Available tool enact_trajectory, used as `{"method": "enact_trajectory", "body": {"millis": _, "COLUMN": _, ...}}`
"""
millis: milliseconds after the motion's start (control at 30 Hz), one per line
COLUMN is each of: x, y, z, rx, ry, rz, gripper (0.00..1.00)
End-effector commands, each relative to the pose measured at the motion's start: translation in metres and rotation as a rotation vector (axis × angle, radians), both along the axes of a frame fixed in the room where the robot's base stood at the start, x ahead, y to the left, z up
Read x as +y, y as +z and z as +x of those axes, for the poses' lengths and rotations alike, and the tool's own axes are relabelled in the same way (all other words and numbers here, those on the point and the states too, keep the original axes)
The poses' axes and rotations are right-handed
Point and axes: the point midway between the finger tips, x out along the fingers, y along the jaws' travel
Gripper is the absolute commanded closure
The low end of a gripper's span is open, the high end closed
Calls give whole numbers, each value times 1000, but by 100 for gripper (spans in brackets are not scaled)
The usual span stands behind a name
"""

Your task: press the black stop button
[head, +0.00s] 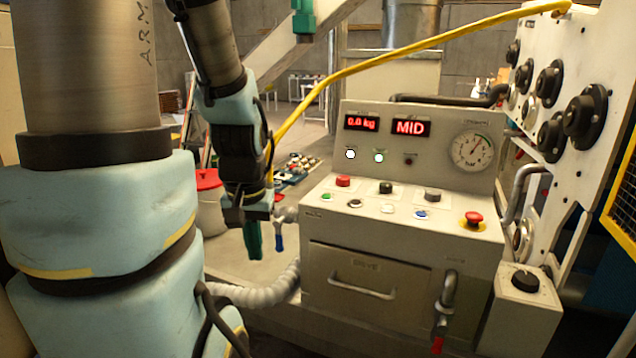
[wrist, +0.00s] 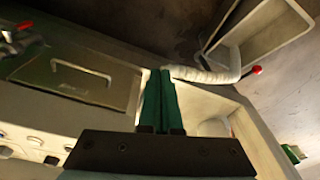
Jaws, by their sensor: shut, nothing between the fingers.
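A grey control console carries a sloped button panel (head: 320,212). In its back row are a red button (head: 343,181), a black button (head: 386,187) and a dark grey or black button (head: 432,194). The labels are too small to read, so I cannot tell which dark one is the stop button. My gripper (head: 254,256) hangs left of the console, fingers pointing down, apart from the buttons. Its green fingers are shut and empty, and show in the wrist view (wrist: 160,73). The panel's edge with some buttons (wrist: 34,142) shows at lower left there.
The front row has small green, white and blue buttons and a red mushroom button (head: 474,218) on yellow. A yellow hose (head: 400,58) arches above the console. A drawer (head: 362,285) and lever (head: 447,300) are below. A knobbed white panel (head: 570,60) stands right.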

Motion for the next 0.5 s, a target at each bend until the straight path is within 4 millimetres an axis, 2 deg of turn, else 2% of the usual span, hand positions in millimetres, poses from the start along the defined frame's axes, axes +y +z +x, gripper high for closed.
{"method": "enact_trajectory", "body": {"millis": 167, "x": -6, "y": 13, "z": 29, "rx": -60, "ry": -281, "rz": 117, "gripper": 100}}
{"method": "enact_trajectory", "body": {"millis": 267, "x": -14, "y": 23, "z": 53, "rx": -109, "ry": -500, "rz": 207, "gripper": 100}}
{"method": "enact_trajectory", "body": {"millis": 500, "x": -54, "y": 51, "z": 109, "rx": -235, "ry": -1028, "rz": 428, "gripper": 100}}
